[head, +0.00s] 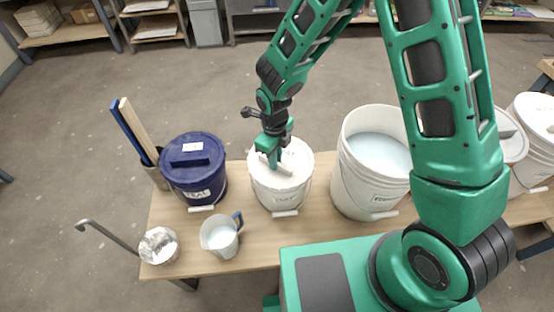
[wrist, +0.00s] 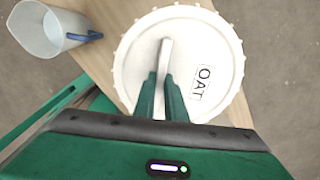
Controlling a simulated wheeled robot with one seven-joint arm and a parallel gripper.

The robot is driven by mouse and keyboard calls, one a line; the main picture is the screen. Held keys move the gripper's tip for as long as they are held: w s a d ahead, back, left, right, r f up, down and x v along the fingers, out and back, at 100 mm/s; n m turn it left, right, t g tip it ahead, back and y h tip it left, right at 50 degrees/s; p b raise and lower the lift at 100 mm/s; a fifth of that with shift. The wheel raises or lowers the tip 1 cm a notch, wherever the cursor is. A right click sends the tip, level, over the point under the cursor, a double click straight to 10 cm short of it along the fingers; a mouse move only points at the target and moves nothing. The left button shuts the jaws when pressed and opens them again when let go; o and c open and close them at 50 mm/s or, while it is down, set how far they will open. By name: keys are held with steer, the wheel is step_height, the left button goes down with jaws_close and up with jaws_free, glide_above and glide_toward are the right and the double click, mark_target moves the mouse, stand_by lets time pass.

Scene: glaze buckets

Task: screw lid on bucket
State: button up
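A white bucket (head: 282,192) stands on the wooden bench in the middle of the head view. A round white lid (head: 297,158) covers its top; whether its threads are engaged I cannot tell. In the wrist view the lid (wrist: 210,45) shows a notched rim, a label reading OAT and a raised grip bar (wrist: 164,56). My gripper (head: 277,158) points down at the lid from above. In the wrist view my gripper (wrist: 162,78) has one finger on each side of the bar, seemingly pressed against it. The bucket is hidden under the lid there.
Left of the bucket stand a dark blue lidded bucket (head: 194,168), a jug (head: 221,237) and a metal tin (head: 159,246). An open white bucket (head: 372,170) with pale liquid stands close on the right. More lidded buckets (head: 537,140) stand at the far right.

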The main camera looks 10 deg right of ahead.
steer(key=shift+o, duration=0.4)
steer(key=shift+s+f, duration=0.2)
steer(key=shift+s, duration=0.05)
steer(key=shift+s+a, duration=0.1)
steer(key=shift+c, duration=0.7)
steer(key=shift+r, duration=0.1)
steer(key=shift+c, duration=0.2)
steer(key=shift+o, duration=1)
steer(key=shift+r, duration=0.25)
steer(key=o, duration=0.5)
steer(key=shift+r, duration=0.35)
steer(key=shift+w+r, duration=0.2)
steer(key=shift+r, duration=0.45)
steer(key=shift+w+r, duration=0.15)
steer(key=shift+r, duration=2.15)
steer(key=shift+c, duration=0.7)
